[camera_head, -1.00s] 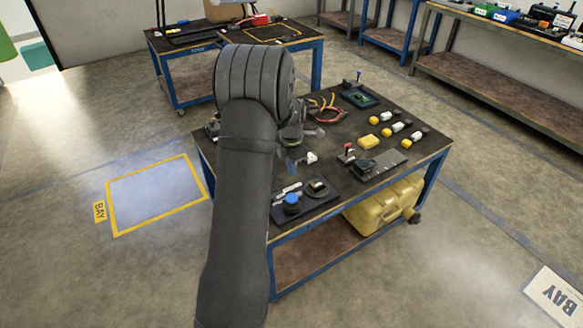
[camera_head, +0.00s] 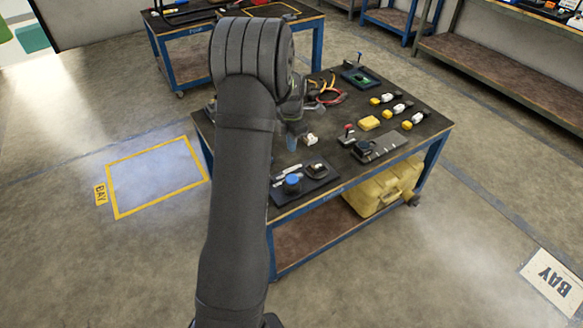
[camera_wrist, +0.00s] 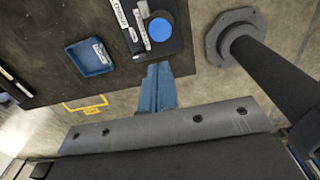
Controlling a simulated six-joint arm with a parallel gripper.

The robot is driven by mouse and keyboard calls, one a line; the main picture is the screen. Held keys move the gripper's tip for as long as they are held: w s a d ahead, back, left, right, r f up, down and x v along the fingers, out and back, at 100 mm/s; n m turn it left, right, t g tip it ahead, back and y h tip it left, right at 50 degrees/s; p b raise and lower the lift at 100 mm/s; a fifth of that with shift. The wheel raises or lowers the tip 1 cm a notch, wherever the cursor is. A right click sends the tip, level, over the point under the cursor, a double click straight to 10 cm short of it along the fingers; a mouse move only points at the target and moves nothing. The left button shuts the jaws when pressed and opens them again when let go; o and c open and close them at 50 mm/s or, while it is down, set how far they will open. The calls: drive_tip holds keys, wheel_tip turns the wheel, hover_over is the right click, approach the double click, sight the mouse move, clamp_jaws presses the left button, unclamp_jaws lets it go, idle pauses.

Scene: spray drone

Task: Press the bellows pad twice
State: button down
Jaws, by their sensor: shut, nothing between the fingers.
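A round blue pad (camera_head: 292,182), which looks like the bellows pad, sits on a small dark plate (camera_head: 309,190) at the near edge of the workbench. It also shows near the top of the wrist view (camera_wrist: 160,29), beside labelled light strips (camera_wrist: 139,25). My gripper (camera_head: 291,143) is above the bench, beyond the pad in the head view. Its blue fingers are together and empty; they also show in the wrist view (camera_wrist: 158,85), apart from the pad in the picture. Their exact height above the bench is unclear. My arm hides part of the bench.
A yellow case (camera_head: 380,190) sits below.

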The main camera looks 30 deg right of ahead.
sight(292, 179)
wheel_tip(292, 179, down, 14)
idle(0.5)
drive_tip(key=shift+f, duration=1.05)
wheel_tip(292, 179, up, 14)
drive_tip(key=shift+r, duration=0.15)
idle(0.8)
